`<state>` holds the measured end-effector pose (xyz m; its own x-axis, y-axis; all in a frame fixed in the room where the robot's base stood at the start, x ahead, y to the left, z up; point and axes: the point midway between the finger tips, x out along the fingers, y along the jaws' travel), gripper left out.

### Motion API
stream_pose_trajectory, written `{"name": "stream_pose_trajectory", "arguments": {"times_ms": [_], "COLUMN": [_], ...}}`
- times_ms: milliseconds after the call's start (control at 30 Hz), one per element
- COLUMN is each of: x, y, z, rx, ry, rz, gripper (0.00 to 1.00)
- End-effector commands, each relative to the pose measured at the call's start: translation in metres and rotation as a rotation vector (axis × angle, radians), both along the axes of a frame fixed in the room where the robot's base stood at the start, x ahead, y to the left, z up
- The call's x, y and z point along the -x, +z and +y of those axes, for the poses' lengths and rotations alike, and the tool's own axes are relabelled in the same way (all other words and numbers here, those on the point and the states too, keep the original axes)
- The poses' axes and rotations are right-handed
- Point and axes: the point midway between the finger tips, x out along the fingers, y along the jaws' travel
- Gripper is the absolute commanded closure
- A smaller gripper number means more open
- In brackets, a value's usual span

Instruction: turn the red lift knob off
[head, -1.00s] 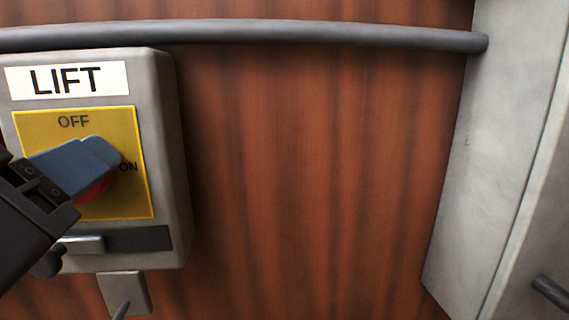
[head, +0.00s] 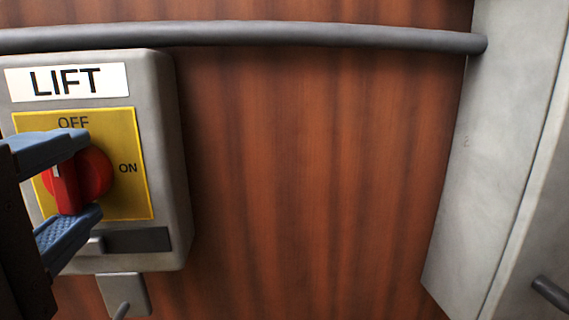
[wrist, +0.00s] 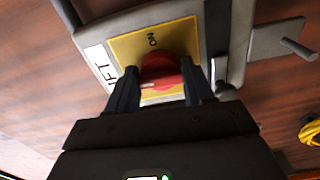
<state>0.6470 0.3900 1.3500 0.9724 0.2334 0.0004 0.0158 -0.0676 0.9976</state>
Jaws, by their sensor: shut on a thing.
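The red lift knob (head: 95,172) sits on a yellow plate (head: 128,203) marked OFF at the top and ON at the right. Its raised grip stands nearly upright, its top end near the OFF label. My gripper (head: 78,176) comes in from the left and is shut on the knob, one blue finger above the grip and one below. The wrist view also shows the knob (wrist: 162,66) between the two fingers (wrist: 160,82), with a white mark on its grip. The upper finger partly covers the OFF label.
The grey LIFT box (head: 170,120) is on a brown wood-grain wall (head: 310,170). A dark rail (head: 300,34) runs above it. A grey plate with a small lever (head: 124,292) is below the box. A pale column (head: 490,150) stands at right.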

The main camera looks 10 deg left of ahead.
Motion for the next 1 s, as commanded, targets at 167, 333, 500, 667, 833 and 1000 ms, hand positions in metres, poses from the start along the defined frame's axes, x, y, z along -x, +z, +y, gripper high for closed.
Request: {"name": "stream_pose_trajectory", "arguments": {"times_ms": [167, 333, 500, 667, 833, 1000], "x": [-0.0002, -0.0001, 0.0, 0.0, 0.0, 0.0], "y": [-0.0008, -0.0009, -0.001, -0.0011, -0.001, -0.0005], "z": [0.0002, 0.0003, 0.0004, 0.0005, 0.0005, 0.0003], "rx": [0.056, 0.08, 0.086, 0.086, 0.085, 0.084], "ry": [0.0, 0.0, 0.001, 0.001, 0.0, 0.0], "rz": [-0.011, -0.017, -0.018, -0.018, -0.017, -0.019], "gripper": [0.78, 0.78, 0.78, 0.78, 0.39, 0.26]}}
